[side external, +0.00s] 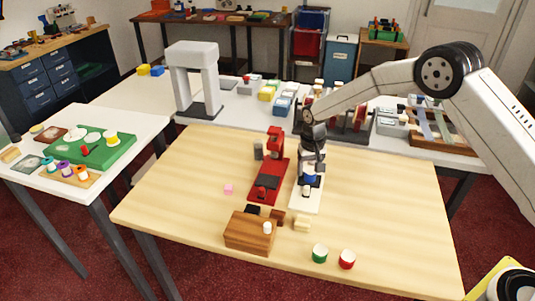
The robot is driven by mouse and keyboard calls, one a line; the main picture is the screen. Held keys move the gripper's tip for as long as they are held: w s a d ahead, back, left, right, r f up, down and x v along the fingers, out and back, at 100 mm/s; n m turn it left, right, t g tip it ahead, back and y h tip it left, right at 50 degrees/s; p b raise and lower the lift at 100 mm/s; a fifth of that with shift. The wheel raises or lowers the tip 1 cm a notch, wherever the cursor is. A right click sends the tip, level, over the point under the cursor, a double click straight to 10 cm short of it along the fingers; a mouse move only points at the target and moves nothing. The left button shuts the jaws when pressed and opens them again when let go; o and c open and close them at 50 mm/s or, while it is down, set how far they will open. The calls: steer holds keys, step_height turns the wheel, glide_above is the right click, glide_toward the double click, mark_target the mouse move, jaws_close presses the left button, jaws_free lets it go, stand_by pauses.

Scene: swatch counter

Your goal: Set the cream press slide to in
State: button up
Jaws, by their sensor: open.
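The cream press (304,203) stands on the wooden table, right of a similar red press (266,183). Its pale base shows at the front, with a blue round part (309,180) and small dark parts on it. My gripper (312,172) points down right over the cream press, close to the blue part. It is open, with nothing seen in it. My gripper and wrist hide most of the press's upper part. I cannot make out the slide's position or whether a finger touches it.
The table's right side is clear.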

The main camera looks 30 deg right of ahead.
steer(key=c, duration=0.6)
steer(key=shift+a+r+n, duration=0.1)
steer(key=shift+a+n, duration=0.1)
steer(key=shift+n, duration=0.1)
jaws_close()
steer(key=s+a+r+n+h, duration=0.1)
steer(key=a+n, duration=0.4)
steer(key=n, duration=0.7)
steer(key=s+a+r+n+t+h, duration=0.1)
steer(key=a+n, duration=0.4)
steer(key=n, duration=0.7)
steer(key=shift+s+r+n+h, duration=0.35)
steer(key=shift+s+h, duration=0.35)
steer(key=shift+h, duration=0.4)
